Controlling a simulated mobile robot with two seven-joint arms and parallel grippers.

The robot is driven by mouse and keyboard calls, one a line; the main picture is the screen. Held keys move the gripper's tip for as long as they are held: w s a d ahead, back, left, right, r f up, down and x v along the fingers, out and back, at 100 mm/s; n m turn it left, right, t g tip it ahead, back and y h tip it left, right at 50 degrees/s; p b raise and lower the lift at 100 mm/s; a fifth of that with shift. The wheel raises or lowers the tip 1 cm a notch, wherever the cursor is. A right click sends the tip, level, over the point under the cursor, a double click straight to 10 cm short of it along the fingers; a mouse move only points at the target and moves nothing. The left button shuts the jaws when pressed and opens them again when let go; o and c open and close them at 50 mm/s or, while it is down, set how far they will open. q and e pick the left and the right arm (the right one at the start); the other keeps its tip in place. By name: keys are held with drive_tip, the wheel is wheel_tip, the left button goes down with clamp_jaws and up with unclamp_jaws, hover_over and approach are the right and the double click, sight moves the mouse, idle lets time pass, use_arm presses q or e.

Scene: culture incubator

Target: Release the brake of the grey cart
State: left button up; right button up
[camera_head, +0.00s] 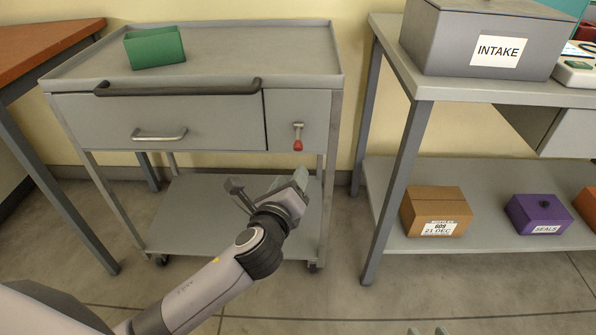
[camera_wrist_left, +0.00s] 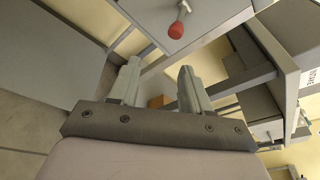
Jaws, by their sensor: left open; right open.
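The grey cart (camera_head: 78,120) stands at the left of the head view. Its brake lever (camera_head: 298,130) is on the right front panel and hangs straight down, ending in a red knob (camera_head: 298,146). The red knob (camera_wrist_left: 176,30) also shows at the top of the left wrist view, beyond the fingertips. My left gripper (camera_head: 299,180) is open and empty, below the knob in the head view and apart from it. It also shows in the left wrist view (camera_wrist_left: 160,80) with a gap between its fingers. Only the fingertips of my right gripper (camera_head: 428,331) show, at the bottom edge, apart and empty.
A green box (camera_head: 155,47) sits on the cart top. The cart has a black push bar (camera_head: 178,88) and a drawer handle (camera_head: 159,135). A bench (camera_head: 390,150) to the right holds an INTAKE box (camera_head: 482,42), with a cardboard box (camera_head: 435,211) and purple box (camera_head: 538,214) below.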

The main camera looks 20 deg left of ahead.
sight(297, 150)
use_arm(q)
drive_tip(key=w+m+b, duration=0.1)
drive_tip(key=r+m+t+y, duration=0.1)
drive_tip(key=w+r+m+b, duration=0.1)
drive_tip(key=shift+w+a+m+t+b, duration=0.2)
drive_tip(key=shift+w+m+t+b, duration=0.1)
drive_tip(key=shift+t+b, duration=0.1)
drive_tip(key=w, duration=0.1)
drive_tip(key=w+b, duration=0.1)
drive_tip(key=w, duration=0.3)
drive_tip(key=shift+w+a+b, duration=0.2)
drive_tip(key=shift+a+b, duration=0.15)
drive_tip(key=shift+w+a, duration=0.1)
drive_tip(key=shift+w, duration=0.65)
use_arm(e)
drive_tip(key=shift+y, duration=0.8)
drive_tip(key=a+f, duration=0.2)
drive_tip(key=a, duration=0.1)
drive_tip(key=shift+w+f, duration=0.3)
drive_tip(key=shift+w, duration=0.1)
use_arm(q)
clamp_jaws()
